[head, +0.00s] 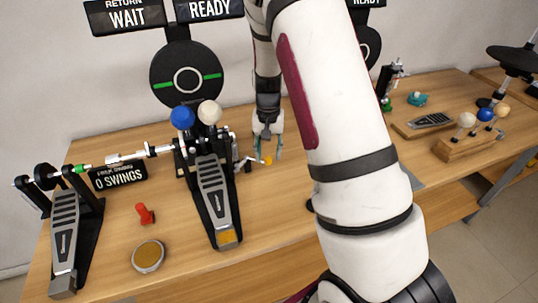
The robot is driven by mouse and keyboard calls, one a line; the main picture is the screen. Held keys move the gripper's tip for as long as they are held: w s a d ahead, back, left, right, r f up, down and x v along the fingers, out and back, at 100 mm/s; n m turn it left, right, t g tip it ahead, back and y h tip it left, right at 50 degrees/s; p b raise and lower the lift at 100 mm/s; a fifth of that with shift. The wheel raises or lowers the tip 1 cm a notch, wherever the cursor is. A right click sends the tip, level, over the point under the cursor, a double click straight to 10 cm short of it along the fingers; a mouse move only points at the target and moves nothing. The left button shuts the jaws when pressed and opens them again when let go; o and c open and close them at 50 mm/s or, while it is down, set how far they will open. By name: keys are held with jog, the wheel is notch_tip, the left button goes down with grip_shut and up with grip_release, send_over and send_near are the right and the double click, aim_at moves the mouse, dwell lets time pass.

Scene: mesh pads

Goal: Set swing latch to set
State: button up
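A small silver lever with a yellow tip (267,160) juts out on the right side of the middle pedal (213,191); it looks like the swing latch, but no label on it can be read. My gripper (264,153) points down at this lever from above. Its fingers look parted, with the yellow tip showing between them. I cannot tell whether they touch it. The pedal carries a blue beater ball (182,117) and a white one (209,112).
Signs read WAIT (127,18), READY (209,9) and 0 SWINGS (119,176). A second pedal (64,235), a red peg (144,214) and a round tin (148,256) are at left. A wooden block with balls (470,148) is at right. My arm hides the table's middle.

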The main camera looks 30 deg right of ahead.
jog(key=shift+f, duration=1)
grip_shut()
